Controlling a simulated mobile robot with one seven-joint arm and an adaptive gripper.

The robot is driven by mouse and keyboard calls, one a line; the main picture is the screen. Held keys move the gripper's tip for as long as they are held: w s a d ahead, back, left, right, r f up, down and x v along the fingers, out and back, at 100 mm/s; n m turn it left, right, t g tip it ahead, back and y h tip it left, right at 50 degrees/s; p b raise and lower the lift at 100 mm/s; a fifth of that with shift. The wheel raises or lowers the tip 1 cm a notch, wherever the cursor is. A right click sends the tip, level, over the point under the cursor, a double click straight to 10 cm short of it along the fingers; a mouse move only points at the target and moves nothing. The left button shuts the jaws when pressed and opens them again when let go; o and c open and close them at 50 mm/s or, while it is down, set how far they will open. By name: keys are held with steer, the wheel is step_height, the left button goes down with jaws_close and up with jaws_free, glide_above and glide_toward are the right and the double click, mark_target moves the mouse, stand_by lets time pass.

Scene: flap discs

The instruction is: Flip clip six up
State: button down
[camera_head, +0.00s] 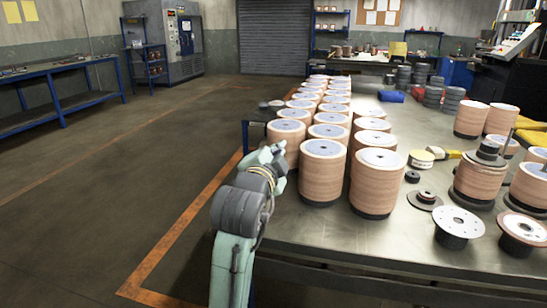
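I cannot make out any clip, or a number six, in this view; clips may be too small or hidden. My pale green and grey arm rises from the bottom, left of the table's near-left edge. Its far end is beside the left row of flap disc stacks (323,174). The stacks are tan cylinders with grey top plates, standing upright in rows on the metal table (330,237).
Round flanged parts (458,222) and (523,228) stand at the table's front right. A loaded spindle (480,172) is behind them. Open floor (110,180) is at left, with a blue bench (60,90).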

steer(key=shift+d+r+m, duration=0.1)
steer(key=shift+r+m, duration=0.2)
steer(key=shift+m, duration=0.2)
steer(key=c, duration=1.8)
jaws_free()
steer(key=shift+d+f, duration=0.1)
steer(key=shift+f, duration=0.05)
steer(key=shift+c, duration=0.2)
steer(key=shift+s, duration=0.1)
steer(key=v, duration=0.7)
steer(key=shift+s, duration=0.3)
